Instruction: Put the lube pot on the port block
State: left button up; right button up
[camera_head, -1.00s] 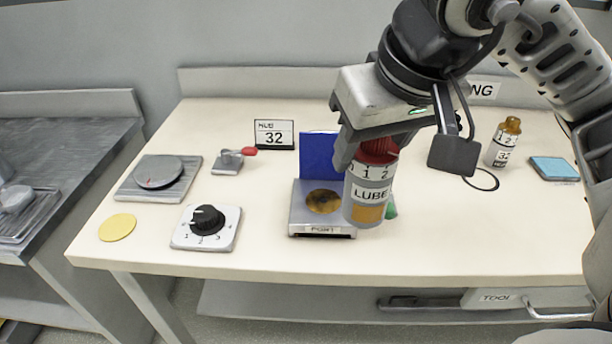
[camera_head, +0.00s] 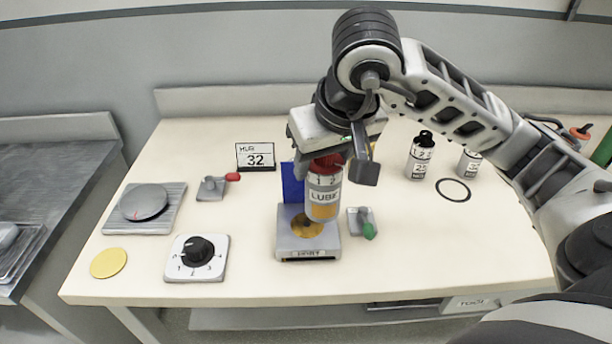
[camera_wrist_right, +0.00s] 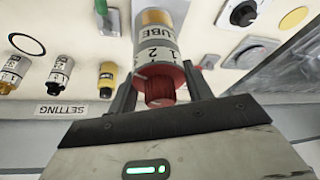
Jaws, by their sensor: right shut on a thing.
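The lube pot (camera_head: 323,197) is a clear cylinder with a red cap, a white "LUBE" label and amber contents. My right gripper (camera_head: 322,160) is shut on its red cap and holds it upright over the port block. The pot also shows in the right wrist view (camera_wrist_right: 157,45), between the fingers. The port block (camera_head: 289,243) is a grey plate with a round brass-coloured spot, a blue back panel and a front label. My left gripper is not in view.
Right of the block is a small green-handled lever (camera_head: 368,228). Left are a dial (camera_head: 197,257), a red-handled lever (camera_head: 213,187), a round plate (camera_head: 145,203) and a yellow disc (camera_head: 108,263). Bottles (camera_head: 421,157) stand at the back right beside a black ring (camera_head: 453,190).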

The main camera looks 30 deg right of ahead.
jog(key=w+x, duration=0.1)
jog(key=x, duration=0.9)
jog(key=shift+p, duration=0.35)
jog(key=shift+w+r, duration=0.15)
jog(key=shift+f+b, duration=0.3)
jog(key=shift+b, duration=0.05)
jog(key=o, duration=1.4)
jog(key=shift+r, duration=0.1)
jog(key=shift+c, duration=0.2)
